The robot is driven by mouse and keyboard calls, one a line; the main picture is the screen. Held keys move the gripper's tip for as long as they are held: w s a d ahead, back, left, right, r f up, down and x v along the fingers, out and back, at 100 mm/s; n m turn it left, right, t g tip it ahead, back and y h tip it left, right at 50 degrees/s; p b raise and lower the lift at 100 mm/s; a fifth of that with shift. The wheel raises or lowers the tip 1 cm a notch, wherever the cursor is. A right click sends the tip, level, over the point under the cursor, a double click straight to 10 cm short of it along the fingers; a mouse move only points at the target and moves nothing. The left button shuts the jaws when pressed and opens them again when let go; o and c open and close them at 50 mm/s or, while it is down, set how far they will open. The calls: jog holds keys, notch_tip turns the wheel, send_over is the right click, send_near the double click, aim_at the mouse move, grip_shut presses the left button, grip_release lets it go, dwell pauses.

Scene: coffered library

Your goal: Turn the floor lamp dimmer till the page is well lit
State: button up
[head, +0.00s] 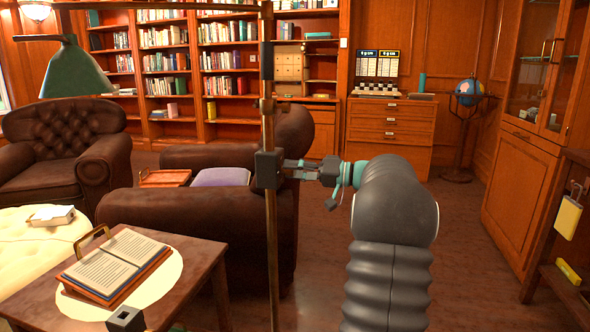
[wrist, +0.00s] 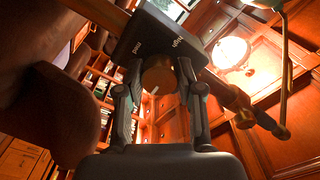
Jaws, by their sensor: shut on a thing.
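The floor lamp has a brass pole (head: 270,225) and a green shade (head: 76,72) at upper left in the head view. A dark dimmer box (head: 266,170) sits on the pole. In the wrist view its face (wrist: 150,38) carries light lettering, with "high" legible. A round brown knob (wrist: 157,76) with a small pale mark stands out from it. My gripper (head: 300,170) reaches the box from the right and is shut on the knob, one finger on each side. The open book (head: 112,264) lies on the side table, its pages lit inside a pale round patch.
The side table (head: 192,290) stands at lower left, with a small dark box (head: 125,319) at its front. A brown armchair (head: 268,215) is just behind the pole. Open floor (head: 465,240) lies right of my arm, before the cabinet (head: 520,190).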

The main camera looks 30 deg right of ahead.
jog(key=shift+m, duration=0.4)
jog(key=o, duration=1.2)
jog(key=shift+c, duration=0.2)
jog(key=v, duration=1.2)
